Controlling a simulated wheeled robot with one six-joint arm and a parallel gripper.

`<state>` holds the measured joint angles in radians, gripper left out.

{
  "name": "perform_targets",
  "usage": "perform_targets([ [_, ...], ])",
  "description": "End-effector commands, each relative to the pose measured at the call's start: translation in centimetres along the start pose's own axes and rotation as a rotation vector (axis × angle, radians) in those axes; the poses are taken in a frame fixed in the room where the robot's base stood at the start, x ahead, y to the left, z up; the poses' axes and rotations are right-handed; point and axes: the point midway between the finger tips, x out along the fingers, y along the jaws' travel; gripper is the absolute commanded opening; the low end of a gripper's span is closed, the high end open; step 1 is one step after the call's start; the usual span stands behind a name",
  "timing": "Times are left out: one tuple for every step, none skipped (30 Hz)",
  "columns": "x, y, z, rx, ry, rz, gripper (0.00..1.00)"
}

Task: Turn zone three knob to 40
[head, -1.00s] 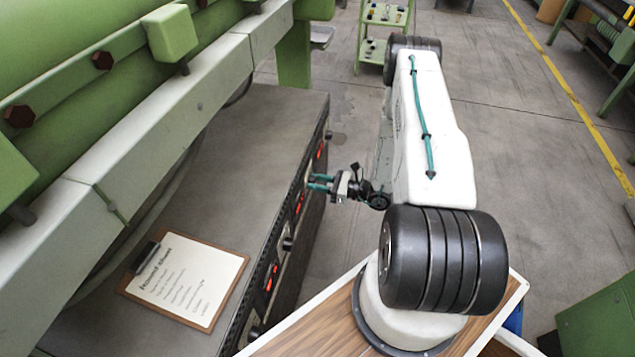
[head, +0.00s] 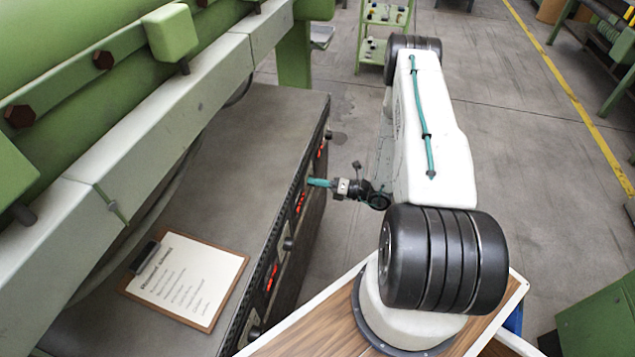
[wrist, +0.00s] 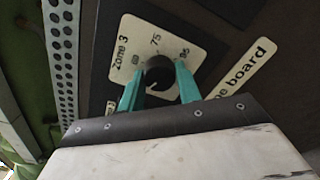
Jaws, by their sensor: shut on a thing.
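The zone three knob (wrist: 159,72) is black and round, on a cream plate (wrist: 125,53) lettered "Zone 3" in the wrist view. Numbers around it include 75 and what looks like 95; a 40 mark cannot be made out. My gripper (wrist: 158,82) has teal fingers on either side of the knob and is shut on it. In the head view my gripper (head: 320,183) reaches the front panel from the right; the knob itself is hidden there. The knob's pointer is not clear.
Other black knobs (head: 289,244) and red displays (head: 271,277) line the cabinet front. A clipboard (head: 185,280) lies on the cabinet top (head: 245,150). A perforated strip (wrist: 64,60) runs beside the plate. A green shelf (head: 384,30) stands at the back; the floor right of the cabinet is open.

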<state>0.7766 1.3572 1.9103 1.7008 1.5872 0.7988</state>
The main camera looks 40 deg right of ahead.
Motion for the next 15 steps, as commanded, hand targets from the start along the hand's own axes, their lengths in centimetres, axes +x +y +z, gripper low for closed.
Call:
perform_targets([
  [-0.1,-0.1,0.18,0.02,-0.004,-0.003,0.11],
  [-0.1,-0.1,0.18,0.034,-0.004,-0.003,0.11],
  [-0.11,-0.1,0.19,0.05,-0.004,-0.003,0.11],
  [-0.11,-0.1,0.19,0.061,-0.004,-0.003,0.11],
  [-0.11,-0.1,0.2,0.071,-0.004,-0.003,0.11],
  [-0.11,-0.1,0.2,0.083,-0.005,-0.003,0.11],
  [-0.11,-0.1,0.2,0.091,-0.005,-0.003,0.11],
  [-0.11,-0.1,0.2,0.097,-0.005,-0.003,0.11],
  [-0.11,-0.1,0.21,0.104,-0.005,-0.003,0.11],
  [-0.11,-0.1,0.21,0.109,-0.005,-0.003,0.11],
  [-0.11,-0.1,0.21,0.113,-0.005,-0.003,0.11],
  [-0.12,-0.1,0.21,0.117,-0.005,-0.003,0.11],
  [-0.12,-0.1,0.22,0.119,-0.005,-0.003,0.11],
  [-0.12,-0.1,0.22,0.121,-0.005,-0.004,0.11],
  [-0.12,-0.1,0.22,0.122,-0.005,-0.004,0.11],
])
